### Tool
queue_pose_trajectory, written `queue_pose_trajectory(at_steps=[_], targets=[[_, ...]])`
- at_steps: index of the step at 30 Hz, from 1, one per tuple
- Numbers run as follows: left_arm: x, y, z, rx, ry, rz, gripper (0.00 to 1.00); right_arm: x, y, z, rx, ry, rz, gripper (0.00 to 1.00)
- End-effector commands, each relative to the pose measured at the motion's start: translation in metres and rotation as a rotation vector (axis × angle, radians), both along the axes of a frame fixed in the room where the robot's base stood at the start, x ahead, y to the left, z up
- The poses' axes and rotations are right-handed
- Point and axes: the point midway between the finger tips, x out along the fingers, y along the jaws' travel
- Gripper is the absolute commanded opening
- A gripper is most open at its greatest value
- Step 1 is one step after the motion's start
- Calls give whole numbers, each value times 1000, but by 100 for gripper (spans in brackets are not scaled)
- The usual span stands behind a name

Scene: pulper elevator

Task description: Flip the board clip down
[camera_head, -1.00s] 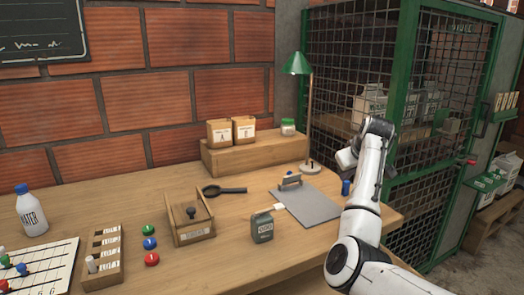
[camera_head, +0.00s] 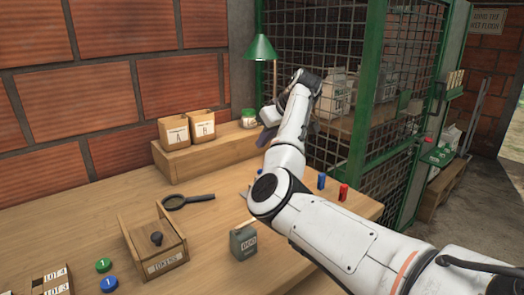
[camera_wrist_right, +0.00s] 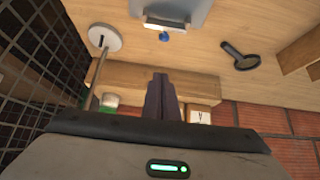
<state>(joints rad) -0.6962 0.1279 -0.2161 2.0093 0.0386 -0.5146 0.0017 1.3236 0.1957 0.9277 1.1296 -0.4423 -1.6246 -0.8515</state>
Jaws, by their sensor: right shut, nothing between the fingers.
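The grey board is mostly hidden behind my right arm in the head view. In the right wrist view, the grey board (camera_wrist_right: 190,10) shows at the top edge, with the pale clip (camera_wrist_right: 164,26) along its near edge and a small blue knob (camera_wrist_right: 164,37) beside it. Whether the clip is up or down is unclear. My right gripper (camera_head: 266,135) is above the back of the table near the lamp; its dark fingers (camera_wrist_right: 163,98) are shut and empty, apart from the clip. My left gripper is not in view.
A green lamp (camera_head: 260,48) and a wooden ledge with boxes (camera_head: 205,153) stand behind. A magnifier (camera_head: 188,201), a wooden box (camera_head: 153,243) and a dark counter (camera_head: 243,243) lie left of my arm. A mesh cage (camera_head: 365,90) stands at the right.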

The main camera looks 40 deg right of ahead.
Motion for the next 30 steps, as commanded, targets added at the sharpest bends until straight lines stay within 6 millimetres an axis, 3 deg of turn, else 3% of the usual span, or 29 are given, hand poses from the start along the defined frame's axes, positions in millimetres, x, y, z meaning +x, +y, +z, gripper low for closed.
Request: queue_pose_trajectory(at_steps=[9, 17, 30], targets=[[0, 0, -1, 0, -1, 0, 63, 36, -4, -46, 2, 2, 0, 0], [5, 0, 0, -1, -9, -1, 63, 55, -6, -69, 1, 1, 0, 0], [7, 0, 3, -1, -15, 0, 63, 26, -2, -80, 1, -1, -1, 0]])
